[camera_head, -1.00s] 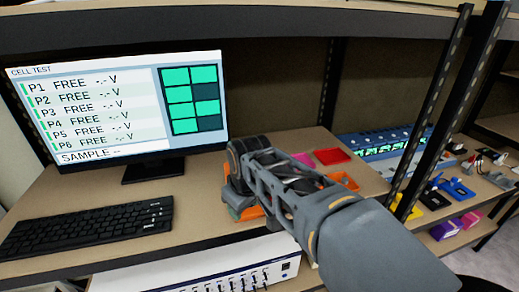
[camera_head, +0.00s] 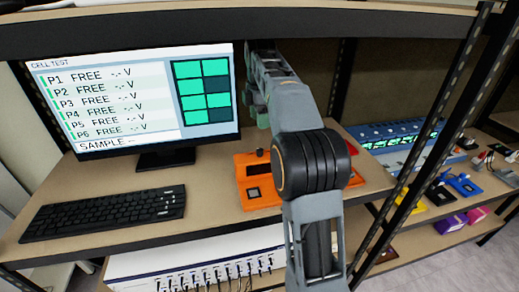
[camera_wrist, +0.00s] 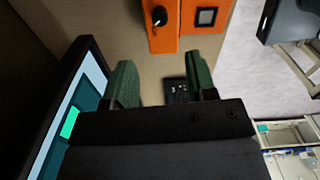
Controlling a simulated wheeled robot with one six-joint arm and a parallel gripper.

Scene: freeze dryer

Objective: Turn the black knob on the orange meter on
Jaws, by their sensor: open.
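The orange meter (camera_head: 241,174) lies on the shelf board right of the monitor, partly hidden by my arm. Its black knob (camera_head: 260,152) shows near the back, with a small dark square display (camera_head: 254,193) toward the front. In the wrist view, the meter (camera_wrist: 163,40) is at the top edge and cut off, with the black knob (camera_wrist: 159,16) left of the display (camera_wrist: 206,17). My gripper (camera_wrist: 162,80) has its two green fingers spread apart with nothing held. It is apart from the knob, which lies beyond the fingertips in the wrist view.
A monitor (camera_head: 140,100) stands close to my gripper, along the left in the wrist view. A keyboard (camera_head: 105,214) lies in front of it. A rack post (camera_head: 415,150) rises at right, before a blue device (camera_head: 395,135). Bare board lies between keyboard and meter.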

